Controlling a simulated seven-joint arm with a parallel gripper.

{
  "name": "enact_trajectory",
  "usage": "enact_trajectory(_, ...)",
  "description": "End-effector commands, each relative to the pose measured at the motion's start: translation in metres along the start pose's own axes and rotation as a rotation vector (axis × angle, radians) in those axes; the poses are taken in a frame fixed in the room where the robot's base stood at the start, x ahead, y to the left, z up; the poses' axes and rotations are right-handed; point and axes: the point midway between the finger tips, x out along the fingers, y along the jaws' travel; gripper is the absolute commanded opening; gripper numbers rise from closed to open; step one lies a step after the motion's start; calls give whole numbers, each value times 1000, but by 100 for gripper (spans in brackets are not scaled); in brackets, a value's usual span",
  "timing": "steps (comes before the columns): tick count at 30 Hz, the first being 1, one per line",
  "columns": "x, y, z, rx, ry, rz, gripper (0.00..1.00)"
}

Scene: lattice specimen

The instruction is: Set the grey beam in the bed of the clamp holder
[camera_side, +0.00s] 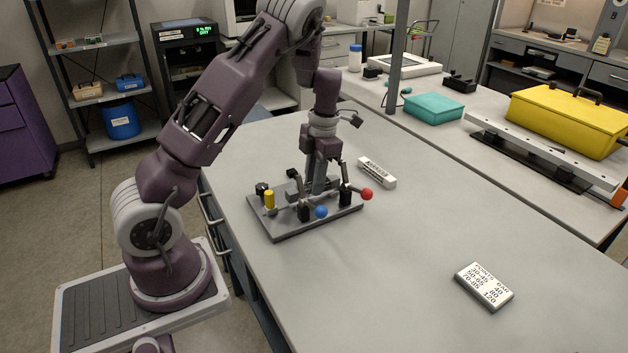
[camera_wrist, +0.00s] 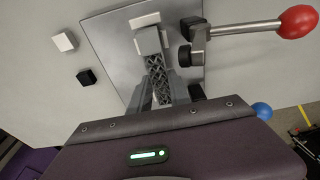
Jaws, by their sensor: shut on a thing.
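The clamp holder (camera_side: 285,228) is a dark grey plate with upright posts and levers on the table. One lever ends in a red ball (camera_side: 367,194), one in a blue ball (camera_side: 321,212), and a yellow knob (camera_side: 269,199) stands at its left. My gripper (camera_side: 318,187) points down, low over the middle of the holder. In the wrist view, the grey lattice beam (camera_wrist: 158,82) is between my fingers (camera_wrist: 161,92), and they are shut on it. Its far end is by a pale block (camera_wrist: 149,38) on the plate. I cannot tell whether the beam touches the bed.
The red-ball lever (camera_wrist: 245,28) reaches out on the right in the wrist view.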

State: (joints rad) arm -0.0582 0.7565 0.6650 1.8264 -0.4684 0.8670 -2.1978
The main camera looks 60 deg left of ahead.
Motion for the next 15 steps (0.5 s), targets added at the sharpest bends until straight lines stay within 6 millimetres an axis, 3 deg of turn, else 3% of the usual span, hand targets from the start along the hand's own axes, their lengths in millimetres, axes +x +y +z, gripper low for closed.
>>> enact_trajectory(15,5,0,1,0,0,0,0)
